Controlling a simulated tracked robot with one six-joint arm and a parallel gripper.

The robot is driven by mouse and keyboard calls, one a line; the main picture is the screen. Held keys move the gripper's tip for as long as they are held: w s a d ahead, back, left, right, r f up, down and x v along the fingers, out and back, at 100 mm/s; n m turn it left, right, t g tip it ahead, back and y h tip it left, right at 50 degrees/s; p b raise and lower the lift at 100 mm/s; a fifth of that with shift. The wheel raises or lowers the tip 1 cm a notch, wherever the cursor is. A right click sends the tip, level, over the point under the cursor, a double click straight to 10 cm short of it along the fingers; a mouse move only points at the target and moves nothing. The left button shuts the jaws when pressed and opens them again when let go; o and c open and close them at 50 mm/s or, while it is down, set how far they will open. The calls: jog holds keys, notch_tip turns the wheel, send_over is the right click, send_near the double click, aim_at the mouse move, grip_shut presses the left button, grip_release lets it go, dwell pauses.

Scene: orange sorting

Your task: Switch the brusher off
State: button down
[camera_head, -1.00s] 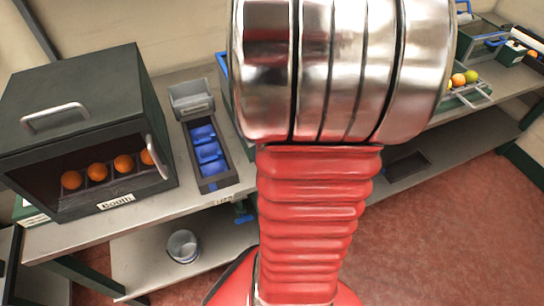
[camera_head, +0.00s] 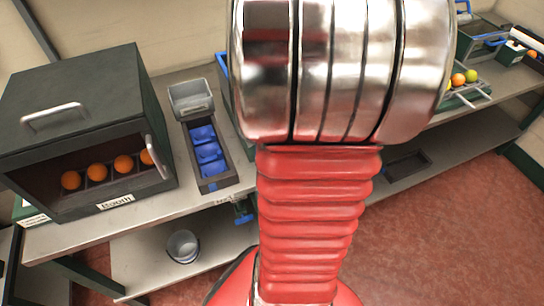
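No part in view is clearly marked as the brusher. A long dark tray (camera_head: 222,181) with blue, lumpy pieces (camera_head: 207,151) in it stands on the bench, and may be it. A grey hopper-like box (camera_head: 190,98) stands at its far end. I cannot make out a switch or whether anything is running. My gripper is not in view; my arm's red bellows and shiny metal joint fill the middle and hide part of the bench.
A dark booth (camera_head: 75,98) with several oranges (camera_head: 97,172) inside stands at the left on the bench (camera_head: 75,236). A small grey bucket (camera_head: 183,246) sits on the lower shelf. At the right, fruit (camera_head: 459,80) lies by a rack. Red floor (camera_head: 450,230) is clear at lower right.

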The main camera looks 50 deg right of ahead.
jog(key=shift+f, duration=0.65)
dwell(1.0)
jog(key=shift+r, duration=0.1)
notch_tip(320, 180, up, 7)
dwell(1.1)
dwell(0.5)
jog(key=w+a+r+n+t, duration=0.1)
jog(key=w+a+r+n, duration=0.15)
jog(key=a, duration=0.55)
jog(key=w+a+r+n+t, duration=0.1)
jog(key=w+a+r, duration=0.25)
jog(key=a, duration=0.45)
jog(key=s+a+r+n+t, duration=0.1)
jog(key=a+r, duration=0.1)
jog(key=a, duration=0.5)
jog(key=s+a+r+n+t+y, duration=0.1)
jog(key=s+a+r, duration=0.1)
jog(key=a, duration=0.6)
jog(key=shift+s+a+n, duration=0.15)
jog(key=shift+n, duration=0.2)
